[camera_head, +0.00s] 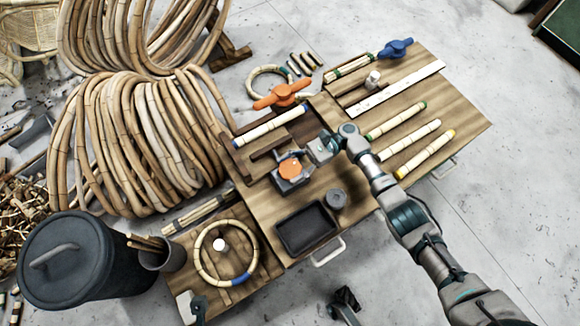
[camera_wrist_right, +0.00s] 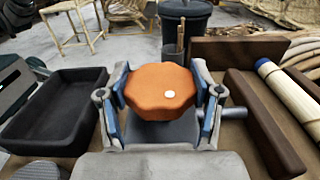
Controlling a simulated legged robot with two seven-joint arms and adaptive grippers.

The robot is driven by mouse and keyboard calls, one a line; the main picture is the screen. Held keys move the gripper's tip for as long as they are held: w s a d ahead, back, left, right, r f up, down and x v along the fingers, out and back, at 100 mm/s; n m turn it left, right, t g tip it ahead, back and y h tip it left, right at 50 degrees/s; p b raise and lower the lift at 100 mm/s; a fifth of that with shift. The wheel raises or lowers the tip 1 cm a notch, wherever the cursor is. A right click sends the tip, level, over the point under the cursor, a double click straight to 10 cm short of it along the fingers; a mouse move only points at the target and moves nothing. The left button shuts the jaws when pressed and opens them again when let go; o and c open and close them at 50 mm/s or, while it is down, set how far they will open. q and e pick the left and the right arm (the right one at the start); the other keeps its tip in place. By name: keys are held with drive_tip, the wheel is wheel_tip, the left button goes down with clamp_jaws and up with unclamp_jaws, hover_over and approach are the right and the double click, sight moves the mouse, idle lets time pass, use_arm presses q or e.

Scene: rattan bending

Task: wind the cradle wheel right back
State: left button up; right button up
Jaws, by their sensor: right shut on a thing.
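The orange wheel (camera_head: 291,168) is a lobed knob with a pale dot on top, on a dark grey block on the workbench. It fills the middle of the right wrist view (camera_wrist_right: 160,82). My right gripper (camera_head: 307,157) is shut on it, with one blue-padded finger on each side. Beside it are dark brown wooden bars (camera_wrist_right: 262,118) of the cradle, with a blue-ended rattan pole (camera_head: 270,127) along them. A grey rod sticks out from the block under the wheel in the wrist view.
A black tray (camera_head: 306,229) and grey round pot (camera_head: 336,198) stand near the wheel. An orange winged handle (camera_head: 282,95) is behind the pole. A rattan ring (camera_head: 226,281) lies on the lower bench.

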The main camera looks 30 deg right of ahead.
sight(290, 167)
drive_tip(key=shift+w, duration=0.1)
drive_tip(key=o, duration=1.1)
drive_tip(key=shift+f, duration=0.15)
drive_tip(key=shift+o, duration=0.2)
wheel_tip(290, 167, up, 10)
